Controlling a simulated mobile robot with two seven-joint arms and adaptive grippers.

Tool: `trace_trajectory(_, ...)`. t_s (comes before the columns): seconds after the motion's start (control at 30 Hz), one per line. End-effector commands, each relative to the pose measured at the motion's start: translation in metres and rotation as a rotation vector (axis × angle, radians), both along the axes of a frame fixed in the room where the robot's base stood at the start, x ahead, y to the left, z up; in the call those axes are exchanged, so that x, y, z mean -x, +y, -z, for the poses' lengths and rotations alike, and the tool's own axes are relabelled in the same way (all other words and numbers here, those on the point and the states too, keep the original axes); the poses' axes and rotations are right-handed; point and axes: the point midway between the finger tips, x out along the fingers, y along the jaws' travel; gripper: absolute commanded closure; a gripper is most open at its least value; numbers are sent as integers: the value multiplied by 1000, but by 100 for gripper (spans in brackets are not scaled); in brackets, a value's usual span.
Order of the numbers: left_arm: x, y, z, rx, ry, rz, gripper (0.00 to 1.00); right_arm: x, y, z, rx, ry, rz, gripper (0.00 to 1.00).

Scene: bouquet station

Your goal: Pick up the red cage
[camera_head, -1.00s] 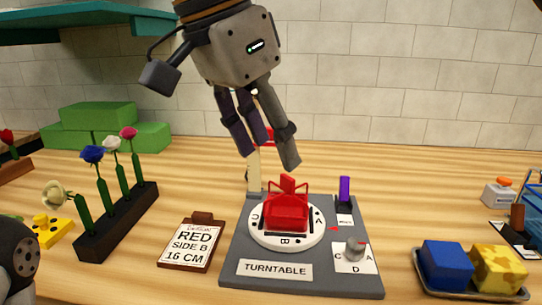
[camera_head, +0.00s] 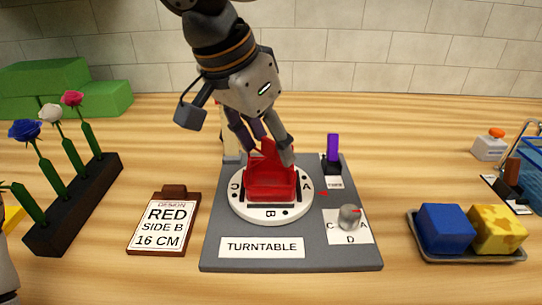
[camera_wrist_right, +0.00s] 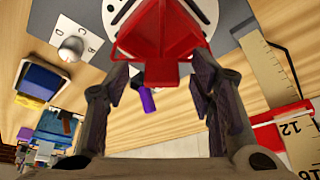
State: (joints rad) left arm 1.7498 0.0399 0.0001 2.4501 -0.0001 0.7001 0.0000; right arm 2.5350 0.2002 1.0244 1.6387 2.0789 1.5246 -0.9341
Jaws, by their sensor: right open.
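The red cage (camera_head: 270,184) sits on the white round turntable (camera_head: 270,214) in the middle of the grey base. My right gripper (camera_head: 264,150) is above it, pointing down, with its fingers open around the cage's raised top part. In the right wrist view the red cage (camera_wrist_right: 160,42) lies between the two open fingers of my right gripper (camera_wrist_right: 163,75); I cannot tell whether they touch it. At the head view's lower left edge, a grey piece shows that may be part of my left arm; my left gripper's jaws are not visible.
A clipboard (camera_head: 164,222) reading RED SIDE B 16 CM lies left of the base. A grey knob (camera_head: 349,217) and a purple piece (camera_head: 332,148) stand on the base's right side. A flower rack (camera_head: 75,205) is left; a tray (camera_head: 470,257) with blue and yellow blocks is right.

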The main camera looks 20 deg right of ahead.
Motion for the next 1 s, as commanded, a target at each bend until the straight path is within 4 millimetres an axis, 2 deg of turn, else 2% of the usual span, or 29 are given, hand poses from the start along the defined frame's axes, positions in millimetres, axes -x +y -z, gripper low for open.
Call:
trace_trajectory(0.2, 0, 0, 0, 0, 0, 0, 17, 0, 0, 1, 0, 0, 0, 52)
trace_trajectory(0.37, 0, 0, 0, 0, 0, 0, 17, 0, 0, 1, 0, 0, 0, 89)
trace_trajectory(0.4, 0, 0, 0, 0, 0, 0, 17, 0, 0, 1, 0, 0, 0, 93)
trace_trajectory(0.77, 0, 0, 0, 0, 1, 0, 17, -1, 0, -3, -1, 0, 0, 93)
trace_trajectory(0.87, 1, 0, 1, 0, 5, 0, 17, -1, 0, -14, -2, -1, 1, 93)
trace_trajectory(0.93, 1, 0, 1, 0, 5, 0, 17, -1, 0, -29, -3, -2, 1, 93)
trace_trajectory(1.0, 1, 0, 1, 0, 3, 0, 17, 11, 1, -46, -2, -4, -2, 93)
